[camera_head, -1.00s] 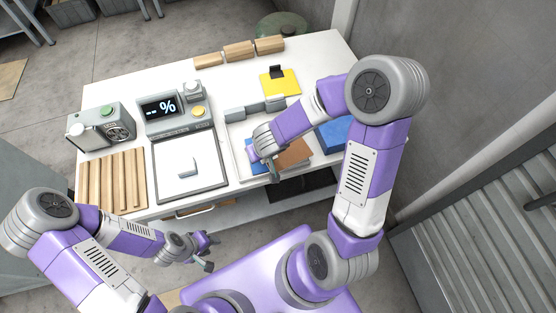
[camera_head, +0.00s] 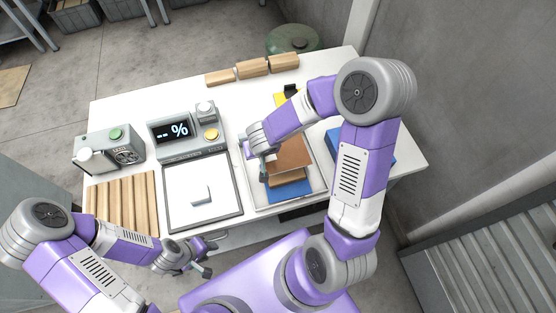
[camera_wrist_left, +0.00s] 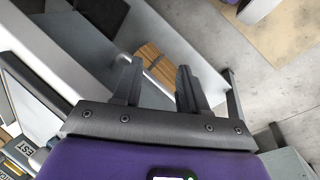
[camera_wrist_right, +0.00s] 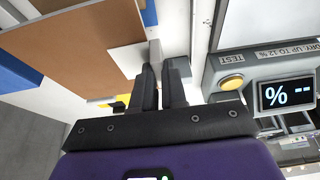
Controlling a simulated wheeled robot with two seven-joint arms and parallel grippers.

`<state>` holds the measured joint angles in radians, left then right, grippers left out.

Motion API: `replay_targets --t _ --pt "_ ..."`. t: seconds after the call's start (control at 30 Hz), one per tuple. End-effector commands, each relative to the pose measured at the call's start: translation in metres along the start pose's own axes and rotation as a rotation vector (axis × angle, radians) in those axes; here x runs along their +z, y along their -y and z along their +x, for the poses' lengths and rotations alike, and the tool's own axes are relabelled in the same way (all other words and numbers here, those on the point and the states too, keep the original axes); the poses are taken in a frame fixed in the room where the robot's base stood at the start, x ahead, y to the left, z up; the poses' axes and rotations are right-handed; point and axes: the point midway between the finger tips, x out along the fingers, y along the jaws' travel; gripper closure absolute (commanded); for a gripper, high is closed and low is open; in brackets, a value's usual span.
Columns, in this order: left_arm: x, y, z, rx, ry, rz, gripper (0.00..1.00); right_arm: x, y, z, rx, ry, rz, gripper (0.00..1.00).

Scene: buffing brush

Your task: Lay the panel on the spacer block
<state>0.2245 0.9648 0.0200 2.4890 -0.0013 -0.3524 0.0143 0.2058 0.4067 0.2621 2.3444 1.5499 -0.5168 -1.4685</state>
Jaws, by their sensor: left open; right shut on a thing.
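The brown panel (camera_head: 291,150) is over the white tray (camera_head: 316,178) in the head view and fills the upper left of the right wrist view (camera_wrist_right: 70,45). My right gripper (camera_head: 263,172) is at its left edge. In the right wrist view its fingers are nearly together on a pale angled piece (camera_wrist_right: 127,60) at the panel's corner. A tan wooden piece (camera_head: 286,181), perhaps the spacer block, shows below the panel's near edge; contact between them cannot be told. My left gripper (camera_head: 205,258) is open and empty before the table; its spread fingers show in the left wrist view (camera_wrist_left: 157,85).
A blue piece (camera_head: 290,191) lies in the tray and another blue item (camera_head: 388,160) stands to its right. A meter (camera_head: 186,133) and a framed plate (camera_head: 180,212) are left of the tray. Wooden strips (camera_head: 120,205) lie farther left, wooden blocks (camera_head: 252,67) at the back.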

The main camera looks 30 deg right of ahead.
Motion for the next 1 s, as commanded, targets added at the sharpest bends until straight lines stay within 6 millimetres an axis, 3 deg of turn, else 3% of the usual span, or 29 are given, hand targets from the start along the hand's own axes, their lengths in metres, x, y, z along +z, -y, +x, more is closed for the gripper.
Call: replay_targets --t 0.2,0.43,0.6,0.83,1.0 --pt "0.002 -0.009 -0.025 0.0 0.002 -0.001 0.57 -0.037 -0.038 -0.015 0.259 0.01 0.686 1.0" --pt "0.003 -0.015 -0.04 0.0 0.002 -0.001 0.57 -0.044 -0.059 -0.034 0.511 0.002 1.271 1.0" --pt "0.002 -0.015 -0.041 0.0 0.002 0.0 0.57 -0.04 -0.062 -0.035 0.594 -0.004 1.436 1.0" --pt "0.002 -0.01 -0.028 0.0 0.002 -0.001 0.57 -0.022 -0.062 0.005 0.603 -0.005 1.45 1.0" --pt "0.002 -0.009 -0.025 0.0 0.002 -0.001 0.57 -0.017 -0.062 0.019 0.6 -0.006 1.45 1.0"
